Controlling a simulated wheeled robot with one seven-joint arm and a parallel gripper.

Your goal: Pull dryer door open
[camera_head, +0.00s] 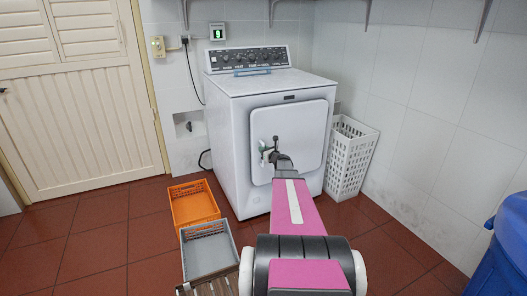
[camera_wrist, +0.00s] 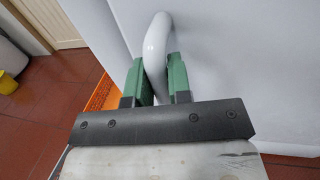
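The white dryer (camera_head: 232,130) stands against the back wall. Its square front door (camera_head: 305,120) looks shut, lying flat against the dryer front. My gripper (camera_head: 266,151) is at the left part of this door, with my arm reaching in from below. In the wrist view, the white curved door handle (camera_wrist: 157,42) passes between the green fingers of my gripper (camera_wrist: 158,82). The fingers lie against both sides of the handle, with no clear gap. The handle's lower end is hidden by my gripper. The door surface (camera_wrist: 240,60) fills the right of the wrist view.
An orange crate (camera_head: 193,207) and a grey crate (camera_head: 208,249) sit on the floor at the dryer's front left. A white basket (camera_head: 350,158) stands right of the dryer. A blue bin (camera_head: 500,250) is at lower right. Open floor lies between bin and dryer.

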